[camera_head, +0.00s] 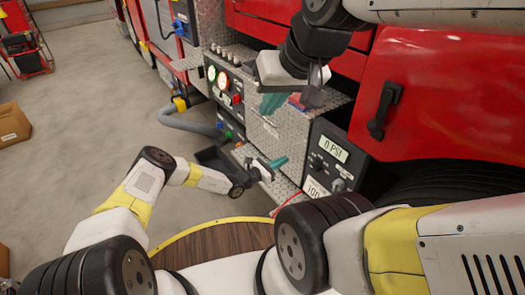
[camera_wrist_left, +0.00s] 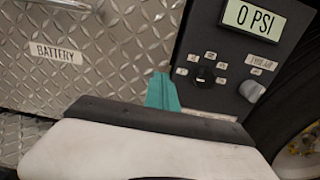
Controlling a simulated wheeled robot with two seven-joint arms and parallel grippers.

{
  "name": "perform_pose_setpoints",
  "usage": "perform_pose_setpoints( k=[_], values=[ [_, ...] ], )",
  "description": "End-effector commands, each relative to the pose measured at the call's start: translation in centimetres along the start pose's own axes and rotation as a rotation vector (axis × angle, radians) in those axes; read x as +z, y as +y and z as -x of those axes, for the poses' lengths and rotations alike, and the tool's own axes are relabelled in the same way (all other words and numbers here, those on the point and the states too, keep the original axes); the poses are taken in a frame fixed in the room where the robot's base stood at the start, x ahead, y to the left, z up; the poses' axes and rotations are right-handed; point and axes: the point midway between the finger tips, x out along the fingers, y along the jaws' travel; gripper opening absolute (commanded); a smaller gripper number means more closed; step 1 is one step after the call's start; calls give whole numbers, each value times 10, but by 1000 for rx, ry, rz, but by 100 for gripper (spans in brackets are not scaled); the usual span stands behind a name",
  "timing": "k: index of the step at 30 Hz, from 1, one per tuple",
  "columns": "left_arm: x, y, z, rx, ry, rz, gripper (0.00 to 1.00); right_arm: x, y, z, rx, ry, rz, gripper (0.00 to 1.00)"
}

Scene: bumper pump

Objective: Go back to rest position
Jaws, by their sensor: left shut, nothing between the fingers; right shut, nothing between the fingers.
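My left gripper (camera_head: 277,162) is the lower one in the head view, in front of the diamond-plate side of the fire truck. Its teal fingers are shut and empty; they also show in the left wrist view (camera_wrist_left: 162,92), beside a dark control box. My right gripper (camera_head: 272,103) hangs from the upper right in the head view, in front of the truck's side panel. Its teal fingers are together with nothing visible between them. The arm hides part of the red truck body behind it.
The control box (camera_head: 335,158) reads 0 PSI and has knobs; its display is clear in the left wrist view (camera_wrist_left: 253,19). A gauge panel (camera_head: 225,88) with a grey hose (camera_head: 190,125) is left of the grippers. A black tire (camera_head: 465,185) is at right. Open floor lies left.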

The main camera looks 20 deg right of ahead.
Motion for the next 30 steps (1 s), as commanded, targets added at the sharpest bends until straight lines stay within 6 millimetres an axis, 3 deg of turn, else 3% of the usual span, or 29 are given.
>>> perform_pose_setpoints(
  k=[3, 7, 14, 17, 20, 23, 30],
  values=[
    [0, 0, 24, 1, 0, 3, 0, 0, 0, 1, 0, 2, 0, 0],
    [0, 0, 42, 0, -1, 2, 0, 0, 0, 1, 0, 2, 0, 0],
    [0, -1, 53, -2, -1, 0, 0, 0, 0, 1, 0, 2, 0, 0],
    [9, 1, 54, -18, -1, -26, 0, 0, 0, 1, 0, 2, 0, 0],
    [34, 4, 55, -73, 2, -103, 0, 0, 0, 1, 0, 2, 0, 0],
    [74, 6, 61, -167, 14, -232, 0, 0, 0, 1, 0, 2, 0, 0],
    [168, -1, 95, -415, 86, -582, 0, 0, 0, 1, 0, 2, 0, 0]
  ],
)
